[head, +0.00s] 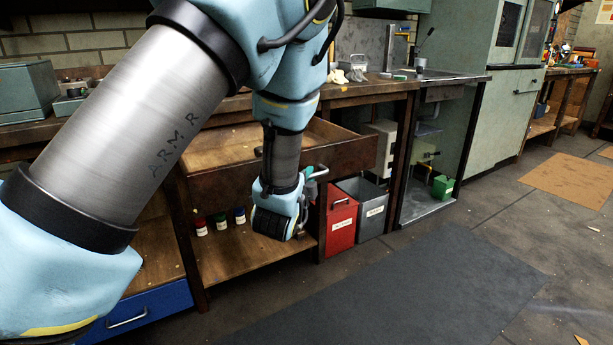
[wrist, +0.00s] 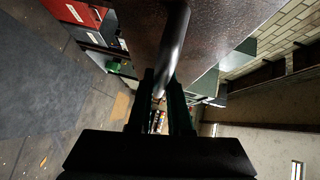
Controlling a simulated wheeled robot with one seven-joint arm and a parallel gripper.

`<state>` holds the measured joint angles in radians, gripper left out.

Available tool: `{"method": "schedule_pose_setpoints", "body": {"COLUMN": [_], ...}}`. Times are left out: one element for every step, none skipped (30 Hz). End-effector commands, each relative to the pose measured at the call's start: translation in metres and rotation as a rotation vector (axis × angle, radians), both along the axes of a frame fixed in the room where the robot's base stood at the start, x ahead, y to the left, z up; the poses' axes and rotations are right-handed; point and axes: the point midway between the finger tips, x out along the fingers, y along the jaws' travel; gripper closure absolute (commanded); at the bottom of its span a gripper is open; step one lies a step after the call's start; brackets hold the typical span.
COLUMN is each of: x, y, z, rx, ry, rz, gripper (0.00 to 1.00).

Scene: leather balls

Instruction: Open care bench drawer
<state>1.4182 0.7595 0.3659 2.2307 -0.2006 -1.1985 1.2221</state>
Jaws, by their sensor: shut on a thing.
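The care bench drawer (head: 352,154) is wooden and stands pulled out below the worktop in the head view, with its bare wooden inside (head: 222,148) showing. Its dark front panel (wrist: 222,32) fills the top of the wrist view. The drawer handle (wrist: 174,42) is a rounded metal bar, running between the fingers of my gripper (wrist: 162,88). My gripper is shut on this handle. In the head view my gripper (head: 309,180) is at the drawer's front, and my wrist and arm hide part of the drawer and most of the handle.
A red bin (head: 341,222) and a grey bin (head: 366,205) stand under the bench, right of my gripper. Small jars (head: 220,221) sit on the lower shelf. A blue drawer (head: 140,309) is at lower left. The dark floor mat (head: 400,290) is clear.

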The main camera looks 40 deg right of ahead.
Motion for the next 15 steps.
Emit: {"method": "schedule_pose_setpoints", "body": {"x": [-0.0004,-0.0003,-0.0003,-0.0003,-0.0003,-0.0003,-0.0003,-0.0002,-0.0002,-0.0002,-0.0001,-0.0001,0.0000,0.0000,0.0001], "y": [0.0001,0.0000,0.0000,0.0000,0.0000,0.0000,-0.0001,-0.0001,-0.0001,-0.0001,-0.0002,-0.0002,-0.0001,-0.0001,-0.0002], "z": [-0.0009,-0.0010,-0.0010,-0.0010,-0.0010,-0.0010,-0.0009,-0.0009,-0.0008,-0.0007,-0.0006,-0.0005,-0.0004,-0.0004,-0.0003], "rx": [0.002,0.002,0.002,0.002,0.002,0.002,0.002,0.002,0.002,0.002,0.002,0.001,0.001,0.001,0.001], "ry": [0.001,0.001,0.001,0.001,0.001,0.001,0.001,0.001,0.001,0.001,0.001,0.001,0.001,0.001,0.001], "rz": [0.000,0.000,0.000,0.000,0.000,0.000,0.000,0.000,0.000,0.000,0.000,0.000,0.000,0.000,0.000], "gripper": [1.00,1.00,1.00,1.00,1.00,0.79,0.76,0.72,0.68,0.65,0.61,0.57,0.54,0.54,0.54]}}
